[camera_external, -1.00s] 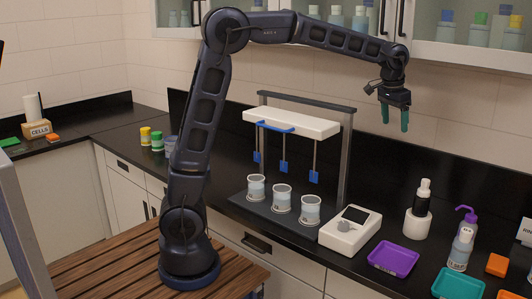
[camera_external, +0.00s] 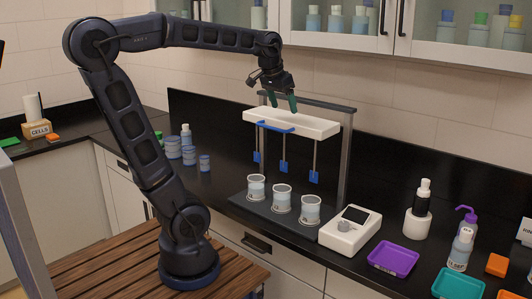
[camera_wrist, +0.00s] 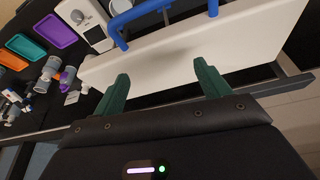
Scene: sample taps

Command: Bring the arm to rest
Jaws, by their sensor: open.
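My gripper (camera_external: 283,103) has dark body and green fingers. It is open and empty in the external view, above the white top bar of the tap stand (camera_external: 310,126). In the wrist view the two green fingers (camera_wrist: 160,88) are spread apart, with the white bar (camera_wrist: 205,45) and a blue handle (camera_wrist: 150,12) beyond them. My arm reaches up from its base and across to the right, bent at the elbow.
Several clear cups (camera_external: 282,198) stand on the dark base under the stand. A white device (camera_external: 350,230), purple tray (camera_external: 393,258), teal tray (camera_external: 458,285) and wash bottle (camera_external: 461,245) stand to the right. Wall cabinets (camera_external: 350,25) hang behind my gripper.

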